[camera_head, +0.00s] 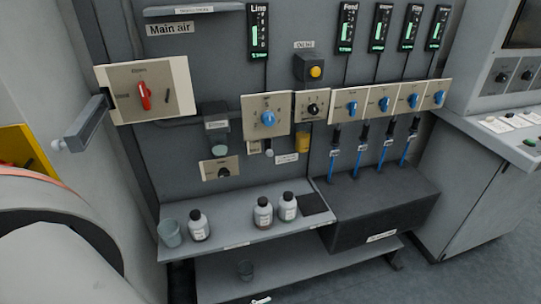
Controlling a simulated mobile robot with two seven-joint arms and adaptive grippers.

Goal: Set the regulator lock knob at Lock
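A larger plate carries a blue knob (267,118) at the middle of the grey panel. Just right of it, a smaller plate carries a black knob (313,109). Another black knob (222,172) sits on a small plate lower left. The lettering on these plates is too small to read, so I cannot tell which is the regulator lock knob or where it points. Neither of my grippers is in view, and nothing touches the knobs.
A red handle (144,92) sits on the main air plate, left. Several blue knobs (352,106) line the right. A yellow button (316,72) is above. A shelf (235,232) below holds bottles (263,212) and a cup (170,233). A grey bar (83,124) juts out at left.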

